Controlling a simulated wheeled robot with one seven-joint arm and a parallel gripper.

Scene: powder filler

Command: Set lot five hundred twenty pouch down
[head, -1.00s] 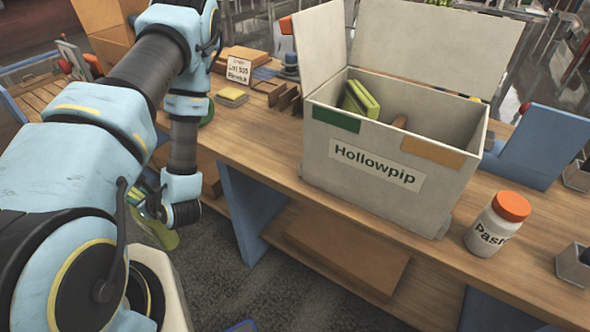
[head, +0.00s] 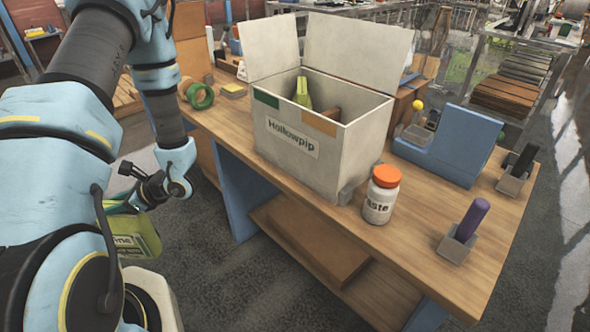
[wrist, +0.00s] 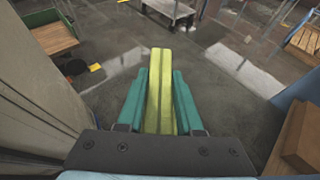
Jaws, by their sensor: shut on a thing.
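My gripper (wrist: 159,105) is shut on a yellow-green pouch (wrist: 160,70), held between its two teal fingers in the wrist view. In the head view the pouch (head: 145,232) hangs at the lower left, in front of the bench and beside its near edge. Its label is partly hidden by my arm, so I cannot read a lot number. The wooden bench top (head: 290,216) is to the right of the pouch and apart from it.
An open white box (head: 305,165) marked Hollowpip stands on the bench with a yellow-green item inside. A jar (head: 379,205) with an orange lid, a blue stand (head: 455,150) and a holder with a purple stick (head: 468,225) are to its right. Bare wood lies around the jar.

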